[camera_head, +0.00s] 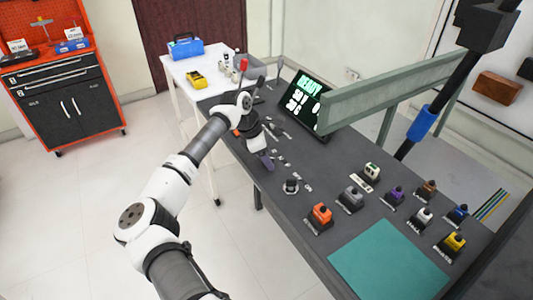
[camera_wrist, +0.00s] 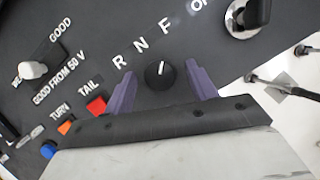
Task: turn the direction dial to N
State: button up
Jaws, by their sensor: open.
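The direction dial (camera_wrist: 158,75) is a small round black knob with a white pointer mark, on the dark panel in the wrist view. White letters R (camera_wrist: 118,61), N (camera_wrist: 141,44) and F (camera_wrist: 165,25) lie beyond it. The mark points up and slightly right, closer to F than to N. My gripper (camera_wrist: 161,72) is open, with one purple finger on each side of the dial. Gaps show between the fingers and the knob. In the head view my gripper (camera_head: 266,160) is over the near edge of the dark bench, and the dial cannot be made out there.
Beside the dial are a red button (camera_wrist: 96,105), a white knob (camera_wrist: 33,70) and a key switch (camera_wrist: 243,18). In the head view a display screen (camera_head: 300,104) and a green rail (camera_head: 395,88) stand behind. Several coloured switches and a teal mat (camera_head: 390,262) lie to the right.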

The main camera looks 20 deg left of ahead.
jog(key=c, duration=1)
jog(key=shift+f+n+b, duration=0.1)
jog(key=shift+n+b, duration=0.2)
jog(key=shift+f+n+b, duration=0.1)
jog(key=shift+n+b, duration=0.4)
jog(key=shift+b, duration=0.1)
jog(key=n+t+y+b, duration=0.1)
jog(key=n+b, duration=0.2)
jog(key=b, duration=0.1)
jog(key=shift+s+f+n, duration=0.1)
jog(key=shift+n, duration=0.3)
jog(key=n+b, duration=0.1)
jog(key=n+t+y+b, duration=0.1)
jog(key=n+b, duration=0.1)
jog(key=shift+d+r+y, duration=0.15)
jog(key=shift+r+y, duration=0.05)
jog(key=shift+y, duration=0.1)
jog(key=shift+n+b, duration=0.3)
jog(key=shift+n, duration=0.1)
